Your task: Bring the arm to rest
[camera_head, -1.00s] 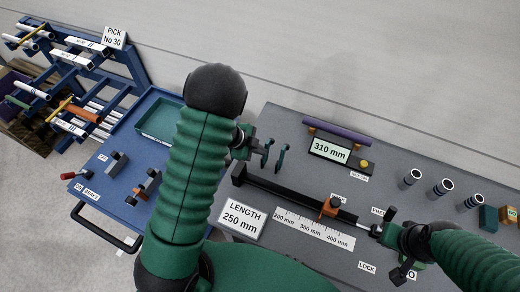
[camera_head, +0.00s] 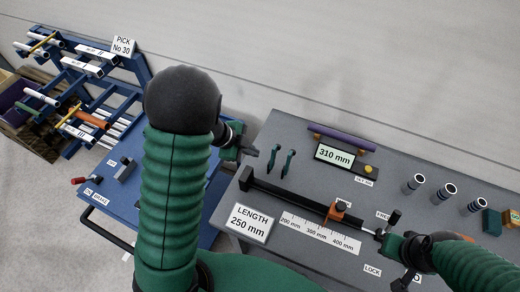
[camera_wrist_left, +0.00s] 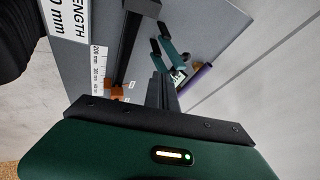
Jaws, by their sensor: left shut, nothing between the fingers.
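My left arm rises through the middle of the head view, with its dark rounded joint near the top. My left gripper (camera_head: 250,151) is shut and empty, just left of two upright green pieces (camera_head: 281,162) on the grey bench (camera_head: 300,262) and apart from them. In the left wrist view its dark fingers (camera_wrist_left: 160,92) are together, with the green pieces beyond them. My right gripper (camera_head: 388,243) is beside the end of the black rail (camera_head: 285,193) at the lower right. Its fingers are too small and covered to read.
An orange stop (camera_head: 337,209) sits on the rail by a scale. A purple tube (camera_head: 342,136) lies behind the 310 mm display (camera_head: 334,154). Several short tubes (camera_head: 445,190) stand at right. A blue cart (camera_head: 120,205) and blue rack (camera_head: 135,70) are at left.

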